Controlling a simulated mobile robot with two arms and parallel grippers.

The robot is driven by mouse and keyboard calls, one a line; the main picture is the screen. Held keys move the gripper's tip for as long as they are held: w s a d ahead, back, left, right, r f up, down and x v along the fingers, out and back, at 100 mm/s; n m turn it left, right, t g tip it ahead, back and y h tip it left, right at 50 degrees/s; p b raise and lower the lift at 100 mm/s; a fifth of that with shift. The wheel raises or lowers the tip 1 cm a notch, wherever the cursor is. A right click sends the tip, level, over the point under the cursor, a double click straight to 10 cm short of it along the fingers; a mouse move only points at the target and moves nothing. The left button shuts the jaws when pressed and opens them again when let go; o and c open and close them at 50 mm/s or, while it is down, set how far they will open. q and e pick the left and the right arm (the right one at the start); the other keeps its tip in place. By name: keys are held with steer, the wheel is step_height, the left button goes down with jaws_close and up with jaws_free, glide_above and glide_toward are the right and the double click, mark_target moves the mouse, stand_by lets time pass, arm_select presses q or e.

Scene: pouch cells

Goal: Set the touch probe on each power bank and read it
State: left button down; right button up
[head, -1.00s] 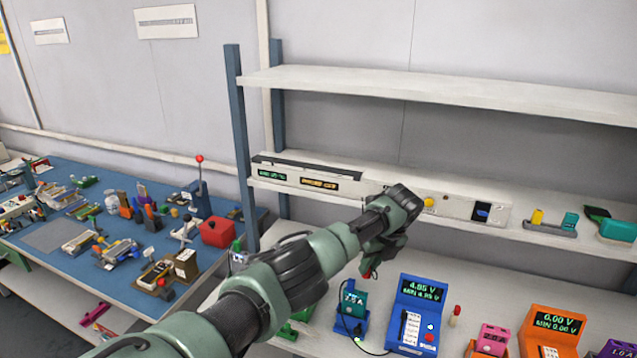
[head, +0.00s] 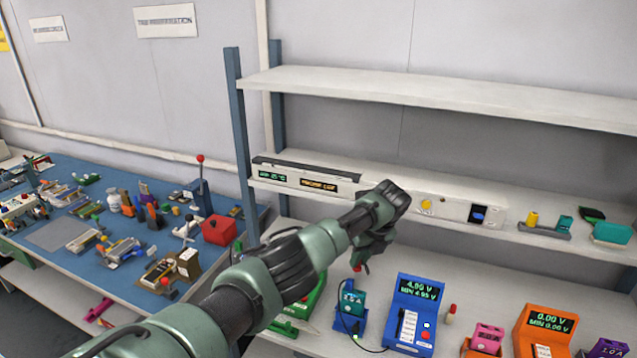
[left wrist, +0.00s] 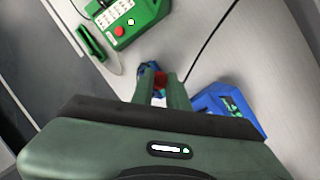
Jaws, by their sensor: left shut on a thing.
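My left gripper (head: 360,264) hangs above the lower bench, shut on a small red thing, probably the touch probe (left wrist: 160,77). In the left wrist view the fingers (left wrist: 161,92) close around it, with a small blue part just beyond the tips. A teal power bank (head: 352,300) stands in a blue cradle below the gripper, apart from it. The blue meter (head: 418,290) beside it shows about 4.9 V, with a MIN line of 4.95 V. A pink power bank (head: 488,335) and a purple one (head: 608,348) stand further right. The orange meter (head: 548,322) reads 0.00 V.
A green meter (left wrist: 138,14) lies left of the gripper, mostly behind my arm in the head view. A small red-topped post (head: 450,313) stands right of the blue meter. A shelf (head: 440,184) with boxes runs above. The blue table (head: 50,237) at left is crowded.

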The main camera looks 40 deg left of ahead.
arm_select(q)
steer(key=s+a+b, duration=0.2)
steer(key=a+b, duration=0.1)
steer(key=a, duration=0.8)
steer(key=s+a+b, duration=0.3)
steer(key=a, duration=0.8)
steer(key=s+a+b, duration=0.3)
steer(key=a+b, duration=0.1)
steer(key=a, duration=0.7)
steer(key=shift+s+f, duration=0.2)
steer(key=shift+f, duration=0.05)
steer(key=shift+s+a+r+b, duration=0.2)
steer(key=shift+a+b, duration=0.1)
steer(key=shift+b, duration=0.3)
steer(key=shift+r, duration=0.1)
steer(key=shift+a, duration=0.1)
